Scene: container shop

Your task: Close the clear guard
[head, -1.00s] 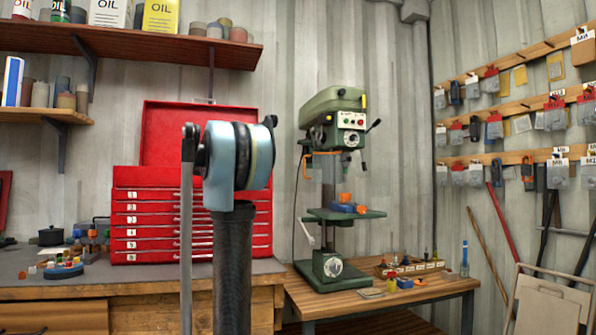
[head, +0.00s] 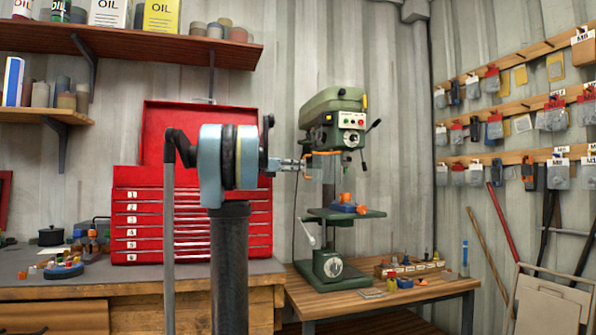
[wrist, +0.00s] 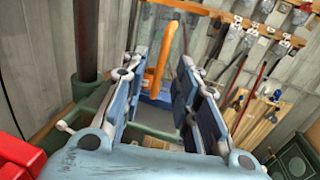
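The green drill press (head: 335,105) stands on the wooden bench. An orange bar (head: 325,153), apparently the frame of the clear guard, sits below its head; the clear pane itself is hard to make out. My gripper (head: 304,165) reaches from the left to the guard's height, beside the orange bar. In the wrist view my gripper (wrist: 175,62) has its two fingers apart, with the curved orange bar (wrist: 158,70) showing between them. I cannot tell whether a finger touches it. The far side of the guard is hidden.
A blue vise (head: 343,208) with orange parts sits on the press table. The red tool chest (head: 150,215) stands behind my arm at left. Small items and a wooden block (head: 410,268) lie on the bench right of the press.

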